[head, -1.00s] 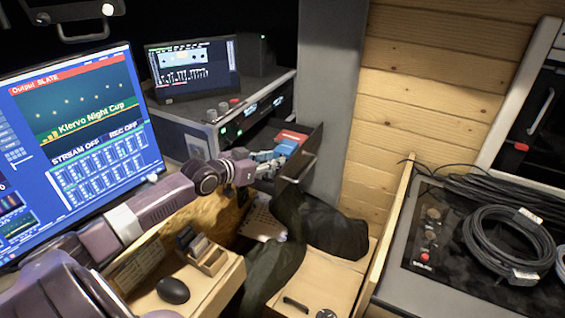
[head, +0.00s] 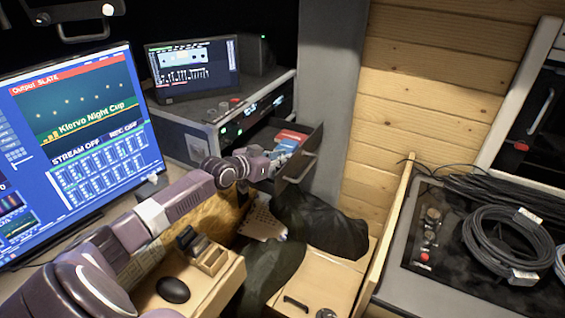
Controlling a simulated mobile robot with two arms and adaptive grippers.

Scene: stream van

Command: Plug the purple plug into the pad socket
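My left gripper (head: 284,157) is at an open drawer (head: 309,160) under the rack case, at the drawer's near left side. Its fingers are small and overlap the blue and red items (head: 290,140) in the drawer, so I cannot tell whether it is open or shut or holds anything. I cannot make out a purple plug or a pad socket in this view. My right gripper is not in view.
A large monitor (head: 95,110) stands on the left. A rack case (head: 205,135) carries a small screen (head: 192,66). A black mouse (head: 173,289) lies on the wooden desk. A dark jacket (head: 325,225) lies below the drawer. Coiled cables (head: 512,240) lie on the right counter.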

